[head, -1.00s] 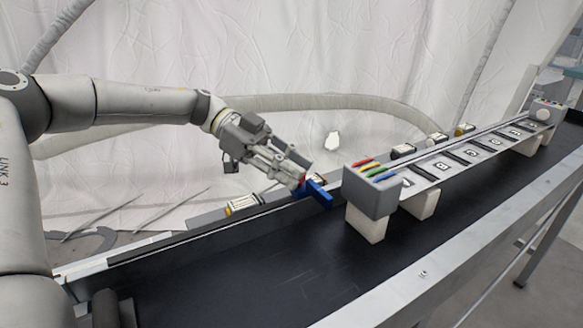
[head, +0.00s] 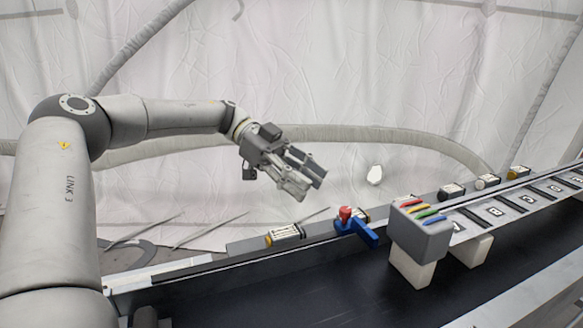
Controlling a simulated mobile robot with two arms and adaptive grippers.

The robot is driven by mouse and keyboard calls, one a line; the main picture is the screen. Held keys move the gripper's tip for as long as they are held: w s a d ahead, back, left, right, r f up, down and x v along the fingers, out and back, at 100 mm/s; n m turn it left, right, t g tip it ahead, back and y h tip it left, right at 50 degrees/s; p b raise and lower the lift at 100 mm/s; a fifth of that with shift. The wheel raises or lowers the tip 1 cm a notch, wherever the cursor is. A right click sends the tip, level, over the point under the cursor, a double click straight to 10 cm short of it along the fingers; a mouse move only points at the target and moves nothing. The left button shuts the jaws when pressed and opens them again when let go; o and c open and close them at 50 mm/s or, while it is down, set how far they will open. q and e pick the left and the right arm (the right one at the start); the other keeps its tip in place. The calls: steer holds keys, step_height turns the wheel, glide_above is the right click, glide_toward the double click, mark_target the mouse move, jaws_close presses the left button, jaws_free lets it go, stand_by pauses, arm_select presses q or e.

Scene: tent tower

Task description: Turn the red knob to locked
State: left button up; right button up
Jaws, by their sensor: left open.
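The red knob (head: 345,213) stands on top of a blue part with a lever (head: 361,231) at the far rail of the black table. The blue lever points toward the lower right. My left gripper (head: 306,184) is open and empty, above and to the left of the red knob, with a clear gap between them. No lock marking can be read beside the knob. My right gripper does not show.
A grey box with coloured stripes (head: 422,228) stands on white blocks just right of the lever, with a marked ladder-like track (head: 510,208) running right from it. A labelled yellow-and-black part (head: 285,234) sits on the rail to the left. The black table surface (head: 270,290) in front is clear.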

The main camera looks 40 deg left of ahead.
arm_select(q)
steer(key=shift+v, duration=2.1)
